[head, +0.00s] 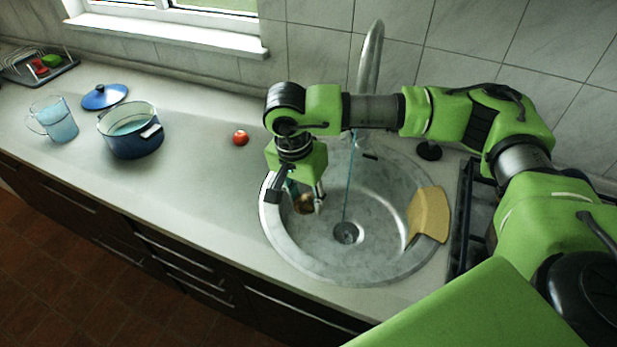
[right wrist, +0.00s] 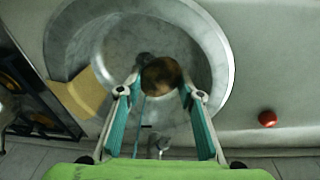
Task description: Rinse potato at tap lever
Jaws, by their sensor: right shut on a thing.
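My right gripper (head: 304,204) reaches down over the left part of the round steel sink (head: 378,259). It is shut on a brown potato (head: 306,206), which shows between the two fingers in the right wrist view (right wrist: 161,76). The tap (head: 369,55) rises behind the sink, and a thin blue water stream (head: 348,185) falls from it towards the drain (head: 346,233). In the head view the potato is left of the stream; contact with the water does not show. A small tap lever (head: 369,156) is at the tap's base, partly hidden by my arm. My left gripper is out of view.
A yellow cloth (head: 429,214) hangs over the sink's right edge. A tomato (head: 240,138) lies on the counter left of the sink. Further left are a blue pot (head: 135,140), its lid (head: 104,96) and a glass pitcher (head: 60,125). A hob (head: 468,205) is at the right.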

